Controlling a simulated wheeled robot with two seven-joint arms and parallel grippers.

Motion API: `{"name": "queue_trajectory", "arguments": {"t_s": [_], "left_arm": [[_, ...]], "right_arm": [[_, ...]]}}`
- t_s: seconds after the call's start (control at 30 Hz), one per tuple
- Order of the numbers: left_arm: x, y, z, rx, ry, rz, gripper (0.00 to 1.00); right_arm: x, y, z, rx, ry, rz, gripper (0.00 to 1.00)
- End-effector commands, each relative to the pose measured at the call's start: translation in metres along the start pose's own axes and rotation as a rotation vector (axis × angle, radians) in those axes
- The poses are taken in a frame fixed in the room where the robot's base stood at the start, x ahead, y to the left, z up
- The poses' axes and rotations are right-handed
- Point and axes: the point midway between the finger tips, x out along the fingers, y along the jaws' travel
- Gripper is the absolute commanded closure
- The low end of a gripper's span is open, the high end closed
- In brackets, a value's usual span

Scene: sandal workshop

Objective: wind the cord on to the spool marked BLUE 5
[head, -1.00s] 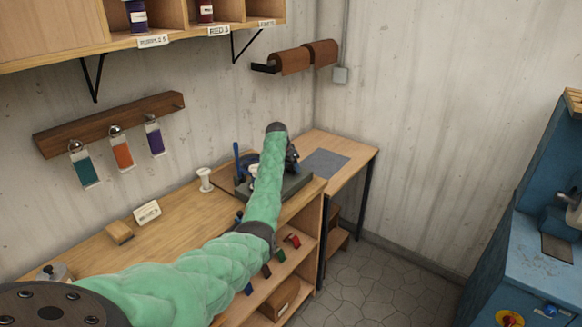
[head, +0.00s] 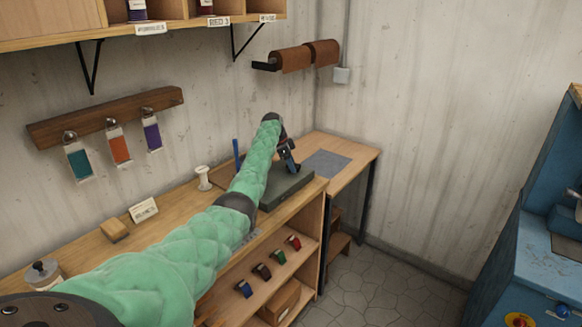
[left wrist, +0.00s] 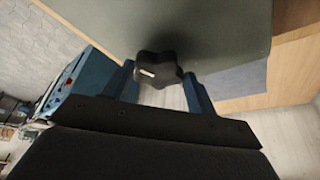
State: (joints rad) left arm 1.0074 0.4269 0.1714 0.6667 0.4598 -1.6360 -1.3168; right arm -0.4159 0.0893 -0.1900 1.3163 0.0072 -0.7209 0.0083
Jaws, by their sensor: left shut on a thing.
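My left gripper (head: 289,160) is above the dark grey-green base (head: 288,189) of a device on the bench. In the left wrist view its two blue fingers are closed on a black lobed knob (left wrist: 158,69), which sits by the edge of a grey-green surface. A blue post (head: 237,150) stands behind my arm, which hides much of the device. A white, bare-looking spool (head: 204,179) stands upright on the bench to the left of it. I cannot make out a spool marked BLUE 5 or the cord. My right gripper is not in view.
A card (head: 143,210), a wooden block (head: 114,230) and a lidded pot (head: 43,272) are on the bench (head: 170,222). Several small coloured items lie on the shelf below. Teal, orange and purple thread cards hang from a rail (head: 105,118). A grey mat (head: 327,163) lies at right.

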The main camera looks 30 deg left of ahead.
Motion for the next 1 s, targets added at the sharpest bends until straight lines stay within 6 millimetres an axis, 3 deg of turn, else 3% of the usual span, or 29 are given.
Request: {"name": "queue_trajectory", "arguments": {"t_s": [0.6,0.63,0.7,1.0], "left_arm": [[-0.0008,-0.0008,0.0002,0.032,-0.001,0.012,0.66],[-0.0008,-0.0008,0.0002,0.032,-0.001,0.012,0.37],[-0.0007,-0.0007,0.0003,0.032,-0.001,0.012,0.23],[-0.0005,-0.0005,0.0004,0.032,-0.001,0.013,0.21]], "right_arm": [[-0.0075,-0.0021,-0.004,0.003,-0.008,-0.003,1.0],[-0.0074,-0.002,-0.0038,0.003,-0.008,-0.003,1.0],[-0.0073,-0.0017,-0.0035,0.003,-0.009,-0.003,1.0],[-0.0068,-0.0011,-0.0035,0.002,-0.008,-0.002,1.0]]}}
